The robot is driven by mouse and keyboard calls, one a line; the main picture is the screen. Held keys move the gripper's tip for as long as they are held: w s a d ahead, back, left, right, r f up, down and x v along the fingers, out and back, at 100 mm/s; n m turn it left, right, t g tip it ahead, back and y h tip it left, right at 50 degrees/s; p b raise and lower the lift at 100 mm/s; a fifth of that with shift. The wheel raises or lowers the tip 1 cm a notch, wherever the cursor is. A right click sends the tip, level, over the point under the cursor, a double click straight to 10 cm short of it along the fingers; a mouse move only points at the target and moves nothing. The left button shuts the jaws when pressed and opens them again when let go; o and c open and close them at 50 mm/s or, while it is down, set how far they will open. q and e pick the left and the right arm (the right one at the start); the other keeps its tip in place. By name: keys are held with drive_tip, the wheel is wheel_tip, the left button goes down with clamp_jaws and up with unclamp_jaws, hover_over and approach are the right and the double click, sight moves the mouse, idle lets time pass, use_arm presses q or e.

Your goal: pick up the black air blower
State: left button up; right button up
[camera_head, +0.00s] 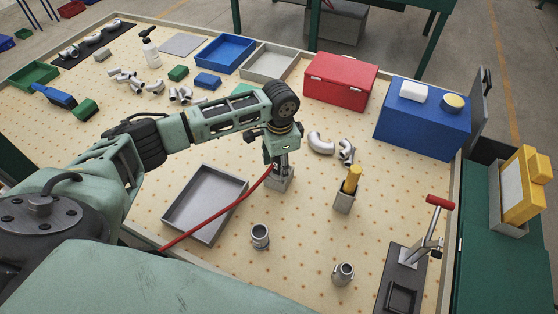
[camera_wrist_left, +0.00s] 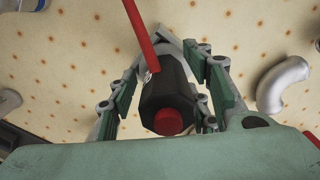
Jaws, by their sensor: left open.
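The black air blower (camera_wrist_left: 167,98) shows in the left wrist view as a dark body with a red round end facing the camera and a red hose at its far side. My left gripper (camera_wrist_left: 168,62) is open, with its green and grey fingers on both sides of the blower; I cannot tell whether they touch it. In the head view my left gripper (camera_head: 281,163) points down over a small grey holder (camera_head: 280,183), and it mostly hides the blower there. The red hose (camera_head: 215,219) runs from there down to the left. My right gripper is not in view.
A grey tray (camera_head: 168,217) lies left of the gripper. A grey holder with a yellow-handled tool (camera_head: 351,180) stands to the right. Metal pipe fittings (camera_head: 260,236) stand in front, and curved pipes (camera_head: 320,144) lie behind right. A red box (camera_head: 339,82) and blue box (camera_head: 424,123) stand farther back.

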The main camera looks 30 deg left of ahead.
use_arm(q)
drive_tip(key=shift+c, duration=0.8)
clamp_jaws()
drive_tip(key=shift+r, duration=0.1)
wheel_tip(320, 180, up, 4)
drive_tip(key=shift+w+d+b, duration=0.1)
drive_tip(key=shift+d+b, duration=0.05)
drive_tip(key=shift+b, duration=0.6)
drive_tip(key=w+d+r+b, duration=0.2)
drive_tip(key=d+r, duration=0.4)
drive_tip(key=d, duration=0.5)
drive_tip(key=shift+w+r, duration=0.4)
drive_tip(key=shift+w, duration=0.3)
